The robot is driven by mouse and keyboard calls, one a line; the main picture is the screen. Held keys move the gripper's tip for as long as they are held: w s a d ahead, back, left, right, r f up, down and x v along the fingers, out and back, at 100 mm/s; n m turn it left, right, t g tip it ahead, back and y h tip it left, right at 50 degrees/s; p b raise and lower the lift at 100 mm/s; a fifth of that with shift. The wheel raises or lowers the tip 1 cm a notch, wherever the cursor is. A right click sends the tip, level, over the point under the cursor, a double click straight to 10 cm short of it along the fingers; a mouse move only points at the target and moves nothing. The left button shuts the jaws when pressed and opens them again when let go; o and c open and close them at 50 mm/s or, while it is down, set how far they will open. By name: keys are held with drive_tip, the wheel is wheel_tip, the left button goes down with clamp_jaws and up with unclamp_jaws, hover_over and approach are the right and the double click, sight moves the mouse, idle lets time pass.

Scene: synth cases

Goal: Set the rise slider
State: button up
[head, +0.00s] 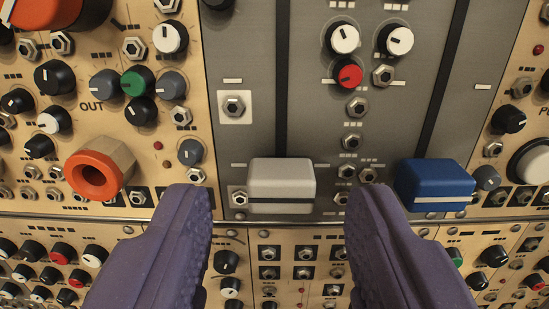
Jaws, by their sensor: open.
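A grey panel (250,55) holds two upright dark slots, each with a slider cap low on it. The white slider cap (281,180) is at the bottom of the left slot (282,90). The blue slider cap (435,182) is at the bottom of the right slot (444,90). I cannot read a label telling which one is the rise slider. My gripper (280,200) is open, its two purple fingers apart. In the picture the white cap shows between the fingertips, and the blue cap lies right of the right finger. I cannot tell whether either finger touches a cap.
Several knobs and jacks crowd the tan panel (60,150) on the left, with an orange-ringed socket (95,173) standing out. A red knob (348,76) and jacks (352,140) sit between the slots. A large white knob (532,165) is at the right edge. A lower row of modules (300,255) runs beneath.

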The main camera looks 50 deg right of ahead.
drive_tip(key=shift+w+d, duration=0.2)
drive_tip(key=shift+d, duration=0.1)
clamp_jaws()
drive_tip(key=shift+r, duration=1.75)
unclamp_jaws()
drive_tip(key=p, duration=0.2)
approach(280, 97)
drive_tip(key=shift+v, duration=0.85)
